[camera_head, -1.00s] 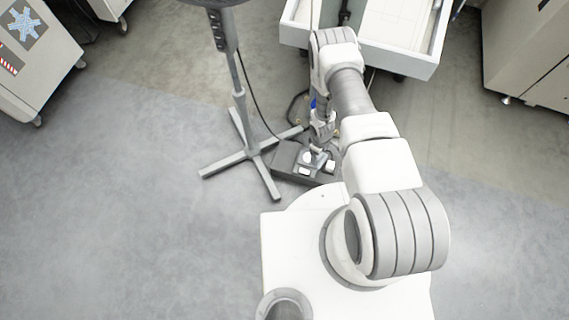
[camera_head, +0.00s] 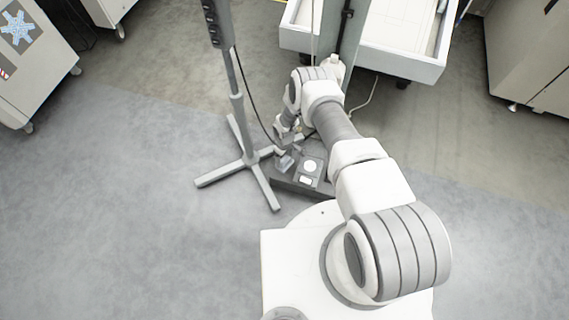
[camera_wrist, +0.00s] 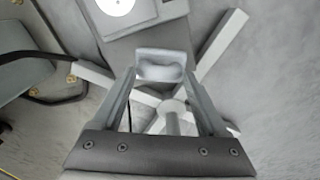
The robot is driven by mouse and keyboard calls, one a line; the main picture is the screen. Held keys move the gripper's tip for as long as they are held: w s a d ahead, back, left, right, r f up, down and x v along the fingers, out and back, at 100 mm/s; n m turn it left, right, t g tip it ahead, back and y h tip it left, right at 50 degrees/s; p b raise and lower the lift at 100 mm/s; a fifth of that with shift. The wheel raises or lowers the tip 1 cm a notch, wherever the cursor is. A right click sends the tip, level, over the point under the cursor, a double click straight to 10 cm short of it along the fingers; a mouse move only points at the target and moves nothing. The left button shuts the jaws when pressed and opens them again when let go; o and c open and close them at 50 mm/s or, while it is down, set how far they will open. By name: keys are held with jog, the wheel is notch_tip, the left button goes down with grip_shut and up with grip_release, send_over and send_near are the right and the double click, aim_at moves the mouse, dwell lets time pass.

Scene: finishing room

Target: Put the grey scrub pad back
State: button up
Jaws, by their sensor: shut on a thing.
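My gripper (camera_wrist: 162,80) is shut on a light grey block, the grey scrub pad (camera_wrist: 160,65), held between the fingertips in the wrist view. In the head view the pad (camera_head: 284,163) is a small grey shape at the left edge of a low dark box (camera_head: 288,185). The box's top carries a grey square with a white disc (camera_head: 310,165) and a small white piece (camera_head: 306,180). The disc (camera_wrist: 117,5) also shows at the top of the wrist view. The pad appears to be off the floor, but its exact height is unclear.
A grey stand with a cross-shaped foot (camera_head: 262,188) is close to the box's left, with its post rising beside my arm. A black cable (camera_head: 255,110) hangs near it. A white-walled table (camera_head: 405,65) stands behind. Open floor (camera_head: 110,220) lies left.

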aim_at(285, 160)
notch_tip(285, 160, down, 4)
jog(key=shift+f+b, duration=0.1)
jog(key=shift+b, duration=0.95)
jog(key=o, duration=1.3)
jog(key=shift+o, duration=0.2)
jog(key=shift+r, duration=0.25)
notch_tip(285, 160, up, 12)
jog(key=p, duration=0.5)
jog(key=shift+s+f, duration=0.1)
